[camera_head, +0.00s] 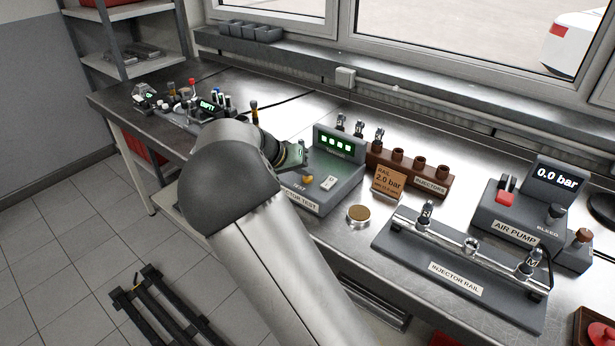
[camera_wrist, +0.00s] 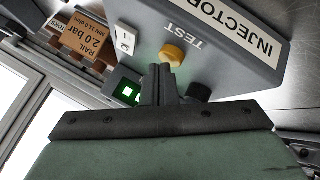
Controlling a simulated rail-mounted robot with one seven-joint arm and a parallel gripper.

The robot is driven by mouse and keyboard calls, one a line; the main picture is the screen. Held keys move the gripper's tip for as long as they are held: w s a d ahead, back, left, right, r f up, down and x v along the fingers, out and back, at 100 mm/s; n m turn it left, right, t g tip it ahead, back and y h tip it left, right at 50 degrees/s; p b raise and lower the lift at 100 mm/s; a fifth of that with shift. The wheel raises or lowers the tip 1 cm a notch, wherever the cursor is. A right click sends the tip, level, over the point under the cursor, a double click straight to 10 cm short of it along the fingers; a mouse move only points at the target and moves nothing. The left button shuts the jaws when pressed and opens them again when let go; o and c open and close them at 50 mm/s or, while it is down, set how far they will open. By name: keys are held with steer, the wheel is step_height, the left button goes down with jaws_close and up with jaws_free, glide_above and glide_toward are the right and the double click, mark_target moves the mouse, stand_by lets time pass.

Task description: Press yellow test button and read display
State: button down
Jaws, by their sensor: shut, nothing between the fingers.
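The grey injector tester (camera_head: 347,186) stands on the bench, with TEST lettering by its yellow button (camera_head: 308,178). The button also shows uncovered in the wrist view (camera_wrist: 172,54). The tester's display (camera_head: 336,143) shows a row of lit green squares; in the wrist view my fingers partly hide it (camera_wrist: 127,91). My gripper (camera_wrist: 160,72) is shut and empty, its fingertips over the tester between display and button. The tips appear just short of the button; I cannot tell their height above the panel. In the head view my arm hides part of the tester.
A white switch (camera_head: 328,182) and a black knob (camera_wrist: 198,92) are also on the tester. To the right are the brown injector rack (camera_head: 432,181), the rail sign (camera_head: 388,183), a round brass-topped item (camera_head: 358,214), the injector rail (camera_head: 455,275) and the air pump (camera_head: 515,220) reading 0.0 bar.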

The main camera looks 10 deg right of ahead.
mark_target(304, 179)
steer(key=shift+r, duration=0.55)
steer(key=shift+r+p, duration=1.4)
steer(key=shift+r, duration=1.2)
steer(key=shift+f, duration=0.1)
steer(key=shift+g+y, duration=0.6)
steer(key=shift+y, duration=0.3)
steer(key=s+d, duration=0.2)
steer(key=s, duration=0.1)
steer(key=s+d, duration=0.1)
steer(key=shift+s+f, duration=0.35)
steer(key=shift+f, duration=0.05)
steer(key=s+a+f+n+g+y, duration=0.1)
steer(key=s+n+y, duration=0.3)
steer(key=s, duration=2.9)
steer(key=a+y, duration=0.1)
steer(key=y, duration=0.1)
steer(key=shift+s+f+n+g+y, duration=0.15)
steer(key=shift+f+n+g+y, duration=0.15)
steer(key=shift+f+n+y, duration=0.1)
